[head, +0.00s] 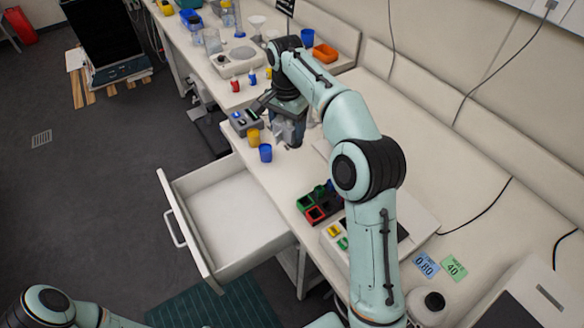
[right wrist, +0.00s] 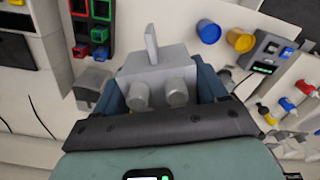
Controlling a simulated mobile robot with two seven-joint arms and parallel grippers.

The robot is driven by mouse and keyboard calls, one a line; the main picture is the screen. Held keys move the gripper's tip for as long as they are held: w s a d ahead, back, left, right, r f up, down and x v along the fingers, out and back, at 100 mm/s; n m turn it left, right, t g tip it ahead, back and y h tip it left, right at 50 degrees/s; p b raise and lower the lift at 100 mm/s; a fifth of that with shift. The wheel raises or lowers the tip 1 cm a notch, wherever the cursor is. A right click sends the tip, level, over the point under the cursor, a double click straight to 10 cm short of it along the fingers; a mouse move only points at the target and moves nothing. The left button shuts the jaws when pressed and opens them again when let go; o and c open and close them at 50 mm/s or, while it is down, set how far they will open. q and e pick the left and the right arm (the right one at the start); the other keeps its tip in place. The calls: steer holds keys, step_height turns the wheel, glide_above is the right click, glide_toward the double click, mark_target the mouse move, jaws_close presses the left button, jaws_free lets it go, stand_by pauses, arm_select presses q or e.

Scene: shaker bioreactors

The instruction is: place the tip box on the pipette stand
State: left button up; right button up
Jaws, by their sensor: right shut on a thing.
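My right gripper (head: 291,118) is over the bench, beyond the open drawer. It is shut on a grey block (right wrist: 158,62) with two round knobs and an upright fin; the block shows between the fingers in the right wrist view. In the head view part of this grey block (head: 284,133) shows below the gripper, the rest hidden by my arm. I cannot tell for sure whether it is the tip box. No pipette stand can be clearly made out. My left gripper is out of view; only part of my left arm shows at the lower left.
A blue cup (head: 265,153) and a yellow cup (head: 254,137) stand close left of the gripper, near a grey device (head: 243,122). A black rack with coloured compartments (head: 318,205) lies nearer. The open drawer (head: 228,205) juts out from the bench.

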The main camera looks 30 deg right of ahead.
steer(key=b, duration=0.1)
glide_above(288, 178)
step_height(288, 178, down, 13)
steer(key=shift+s+d+r, duration=0.1)
steer(key=shift+r, duration=0.1)
arm_select(q)
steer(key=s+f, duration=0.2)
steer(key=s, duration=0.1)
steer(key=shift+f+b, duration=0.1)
steer(key=shift+b, duration=0.2)
arm_select(e)
step_height(288, 178, down, 6)
steer(key=shift+r, duration=0.1)
steer(key=shift+w, duration=0.2)
steer(key=shift+f, duration=0.2)
steer(key=o, duration=1.1)
steer(key=shift+c, duration=0.2)
